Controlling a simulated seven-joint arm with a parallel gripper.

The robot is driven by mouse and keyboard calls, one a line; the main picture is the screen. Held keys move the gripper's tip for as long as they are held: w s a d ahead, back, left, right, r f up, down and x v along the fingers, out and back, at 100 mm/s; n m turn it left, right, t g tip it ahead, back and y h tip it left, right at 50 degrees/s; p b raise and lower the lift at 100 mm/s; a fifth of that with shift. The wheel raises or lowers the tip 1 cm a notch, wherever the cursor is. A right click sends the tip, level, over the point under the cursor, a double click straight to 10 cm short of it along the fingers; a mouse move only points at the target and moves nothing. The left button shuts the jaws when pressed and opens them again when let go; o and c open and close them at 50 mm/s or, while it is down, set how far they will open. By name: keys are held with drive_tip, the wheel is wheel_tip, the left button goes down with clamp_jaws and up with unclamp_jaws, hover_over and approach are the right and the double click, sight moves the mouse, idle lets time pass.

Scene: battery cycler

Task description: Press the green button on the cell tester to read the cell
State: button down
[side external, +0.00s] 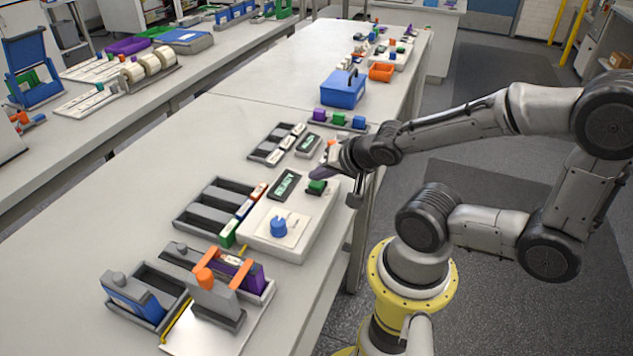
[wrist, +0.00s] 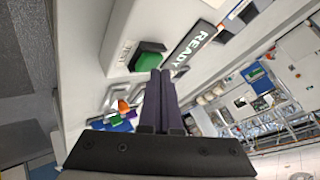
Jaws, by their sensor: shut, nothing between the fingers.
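The cell tester (side external: 282,243) is a pale box on the bench, with a READY display (side external: 286,185), a blue knob (side external: 279,227) and a green button (side external: 317,187). In the wrist view the green button (wrist: 147,56) and the READY display (wrist: 195,48) lie just beyond my fingertips. My gripper (side external: 322,173) is shut and empty, close to the button at the tester's far right. In the wrist view its dark fingers (wrist: 161,75) are together, their tips beside the button's lower right edge. I cannot tell whether they touch it.
A grey rack (side external: 204,212) with several cells along one side stands left of the tester. A fixture with orange clamps (side external: 205,277) is at the front. A blue box (side external: 343,90) and an orange bin (side external: 382,72) stand farther back. The bench left of the rack is clear.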

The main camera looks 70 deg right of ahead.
sight(319, 186)
drive_tip(key=shift+f, duration=0.5)
idle(0.6)
drive_tip(key=shift+r, duration=0.95)
drive_tip(key=shift+r, duration=2.5)
